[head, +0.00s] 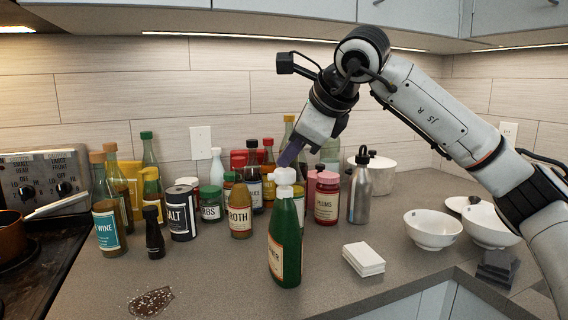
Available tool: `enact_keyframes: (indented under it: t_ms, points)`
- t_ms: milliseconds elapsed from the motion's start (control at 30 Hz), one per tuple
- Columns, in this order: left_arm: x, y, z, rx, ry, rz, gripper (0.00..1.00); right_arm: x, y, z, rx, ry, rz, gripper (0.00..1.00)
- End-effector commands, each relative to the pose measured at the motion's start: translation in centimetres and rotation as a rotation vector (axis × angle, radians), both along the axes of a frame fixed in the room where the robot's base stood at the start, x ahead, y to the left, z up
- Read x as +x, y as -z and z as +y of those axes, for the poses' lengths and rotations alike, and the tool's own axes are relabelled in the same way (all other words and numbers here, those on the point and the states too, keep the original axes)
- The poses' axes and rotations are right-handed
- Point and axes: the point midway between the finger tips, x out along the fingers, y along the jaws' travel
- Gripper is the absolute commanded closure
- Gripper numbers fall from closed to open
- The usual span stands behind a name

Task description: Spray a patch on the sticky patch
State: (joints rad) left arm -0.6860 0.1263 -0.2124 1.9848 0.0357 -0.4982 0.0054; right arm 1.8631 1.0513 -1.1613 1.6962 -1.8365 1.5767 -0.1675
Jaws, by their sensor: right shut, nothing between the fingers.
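A green spray bottle (285,240) with a white top and a pale label stands upright on the counter near the middle. My right gripper (288,155) reaches in from the right and points down just above the bottle's white top. Its dark fingers are shut with nothing between them. I cannot tell whether the fingertips touch the top. A dark brown sticky patch (150,302) with white specks lies on the counter at the front left. My left gripper is not in view.
Several bottles and jars crowd the counter behind, including a broth bottle (240,211) and a metal bottle (360,190). A stack of white cards (363,259) lies right of the spray bottle. White bowls (432,230) stand further right. The front-left counter is mostly clear.

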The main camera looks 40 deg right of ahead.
Motion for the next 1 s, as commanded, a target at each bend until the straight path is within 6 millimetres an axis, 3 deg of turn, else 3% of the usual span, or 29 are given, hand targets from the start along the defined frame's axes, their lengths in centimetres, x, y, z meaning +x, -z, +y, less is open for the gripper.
enact_keyframes:
  t_ms: [367, 1000]
  points:
    - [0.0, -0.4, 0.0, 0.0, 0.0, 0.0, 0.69, 0.0, -0.3, -0.1, -0.001, 0.001, 0.003, 1.0]
    - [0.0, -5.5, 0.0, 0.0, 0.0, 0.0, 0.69, 0.0, -6.3, 0.0, 0.0, 0.002, 0.0, 1.0]
